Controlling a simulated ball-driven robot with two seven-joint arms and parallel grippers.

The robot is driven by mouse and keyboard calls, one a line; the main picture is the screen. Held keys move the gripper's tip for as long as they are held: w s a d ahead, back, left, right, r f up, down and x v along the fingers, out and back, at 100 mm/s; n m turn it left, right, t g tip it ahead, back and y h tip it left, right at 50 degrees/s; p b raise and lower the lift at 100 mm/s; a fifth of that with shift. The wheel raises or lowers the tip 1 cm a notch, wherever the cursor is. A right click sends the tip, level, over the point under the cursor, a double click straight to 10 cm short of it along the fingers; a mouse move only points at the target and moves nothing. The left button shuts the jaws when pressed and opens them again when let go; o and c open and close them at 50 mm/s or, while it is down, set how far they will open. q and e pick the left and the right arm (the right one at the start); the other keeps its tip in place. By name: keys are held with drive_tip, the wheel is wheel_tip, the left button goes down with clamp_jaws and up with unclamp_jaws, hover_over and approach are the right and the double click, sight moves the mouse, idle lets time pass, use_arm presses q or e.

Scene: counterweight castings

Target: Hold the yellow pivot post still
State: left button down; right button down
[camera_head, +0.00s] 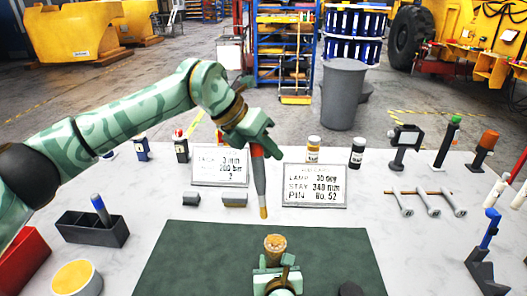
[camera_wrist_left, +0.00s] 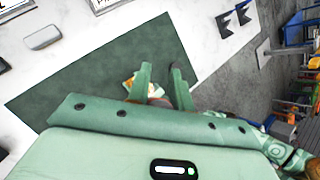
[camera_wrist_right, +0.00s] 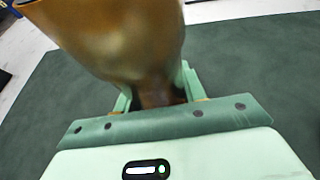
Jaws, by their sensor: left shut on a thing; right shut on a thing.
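A golden-brown post (camera_head: 275,243) with a speckled, rough top stands over the green mat (camera_head: 195,262), near the front. It is the likely yellow pivot post, though it looks brown-gold. My right gripper (camera_head: 277,275) is shut on its narrow lower part. In the right wrist view the post (camera_wrist_right: 125,40) widens away from the jaws and hides much of the fingers. My left gripper (camera_head: 257,143) is shut on a brush (camera_head: 260,180) with a red and grey handle. The brush hangs almost upright, its tan tip above and behind the post, apart from it in the picture.
Two lettered plates (camera_head: 315,187) (camera_head: 220,167) stand behind the mat. A dark tray (camera_head: 92,233) and a yellow-topped tin (camera_head: 76,278) are at left. Several tools (camera_head: 428,203) lie at right. Most of the mat is clear.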

sight(262, 182)
use_arm(q)
drive_tip(key=m+g, duration=0.2)
drive_tip(key=m, duration=0.1)
drive_tip(key=a+m+g, duration=0.1)
drive_tip(key=shift+s+a+r+m, duration=0.1)
drive_tip(key=shift+s+m, duration=0.2)
drive_tip(key=shift+s+a+r+m+g, duration=0.15)
drive_tip(key=shift+s+m+g, duration=0.25)
drive_tip(key=shift+m+g, duration=0.45)
drive_tip(key=shift+s+m, duration=0.1)
drive_tip(key=shift+m, duration=0.35)
drive_tip(key=shift+f, duration=3.2)
drive_tip(key=shift+d+f, duration=0.2)
drive_tip(key=shift+f, duration=0.55)
drive_tip(key=shift+d+f, duration=0.65)
drive_tip(key=shift+d, duration=2.15)
drive_tip(key=shift+a+f, duration=0.2)
drive_tip(key=shift+a, duration=0.85)
drive_tip(key=shift+a+f, duration=0.25)
drive_tip(key=shift+a, duration=0.75)
drive_tip(key=shift+a+f, duration=0.2)
drive_tip(key=shift+a, duration=0.85)
wheel_tip(262, 182, up, 10)
drive_tip(key=shift+d+r, duration=0.1)
drive_tip(key=shift+r, duration=0.15)
drive_tip(key=shift+f, duration=0.1)
